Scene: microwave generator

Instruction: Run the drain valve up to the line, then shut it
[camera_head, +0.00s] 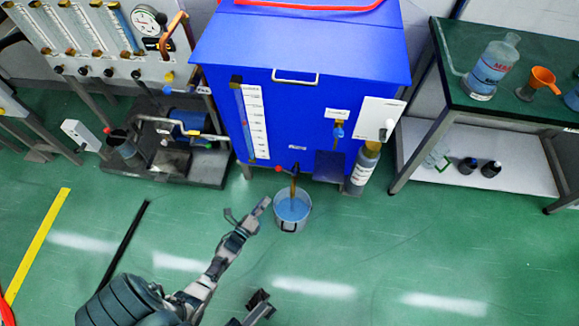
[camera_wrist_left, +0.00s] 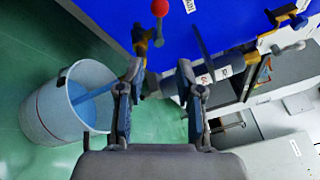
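The drain valve (camera_head: 290,170) with its red knob sits low on the front of the blue tank (camera_head: 300,105). The red knob (camera_wrist_left: 160,7) also shows at the top of the wrist view. A bucket (camera_head: 306,222) stands on the floor below the valve, with blue liquid inside. A blue stream (camera_wrist_left: 92,93) runs into the bucket (camera_wrist_left: 38,118) in the wrist view. A dark part, perhaps my right gripper (camera_head: 259,305), shows at the bottom.
A white level scale (camera_head: 254,120) is on the tank's left front. A grey cylinder (camera_head: 363,168) stands right of the valve. A green-topped bench (camera_head: 520,107) with bottles is at right, a pump rig (camera_head: 170,160) at left. The floor in front is mostly clear.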

